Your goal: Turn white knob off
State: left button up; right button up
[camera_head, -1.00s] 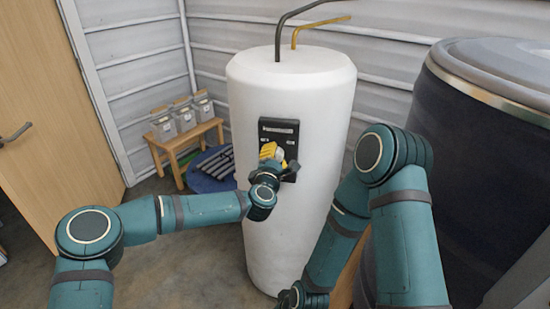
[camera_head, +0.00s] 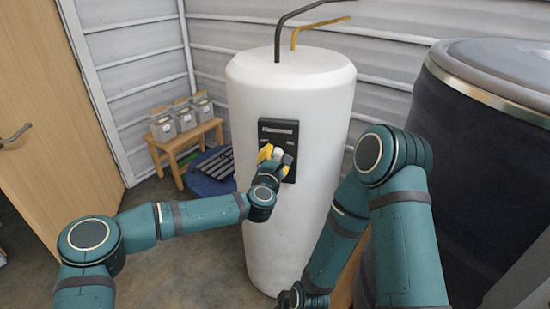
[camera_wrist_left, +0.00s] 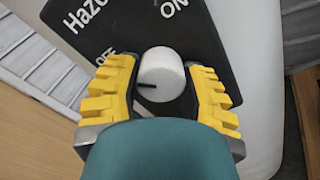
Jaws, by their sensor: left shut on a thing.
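The white knob (camera_wrist_left: 162,70) sits on a black panel (camera_wrist_left: 95,40) marked OFF and ON. Its dark pointer line faces left in the left wrist view, on the side of the OFF mark. My left gripper (camera_wrist_left: 163,88) is shut on the knob, with one yellow-padded finger on each side. In the head view the knob (camera_head: 278,154) shows small between the fingers of the left gripper (camera_head: 274,157), at the panel (camera_head: 278,128) on the tall white tank (camera_head: 290,220).
A large dark drum (camera_head: 475,180) stands at the right, close to my right arm. A wooden bench (camera_head: 185,140) with several grey containers and a blue round tub (camera_head: 200,183) stand behind on the left. Pipes (camera_head: 322,23) rise from the tank.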

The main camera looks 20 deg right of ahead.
pick_arm(q)
jog(key=shift+r, duration=0.1)
jog(key=o, duration=1.2)
jog(key=v, duration=1.2)
jog(key=shift+f, duration=0.2)
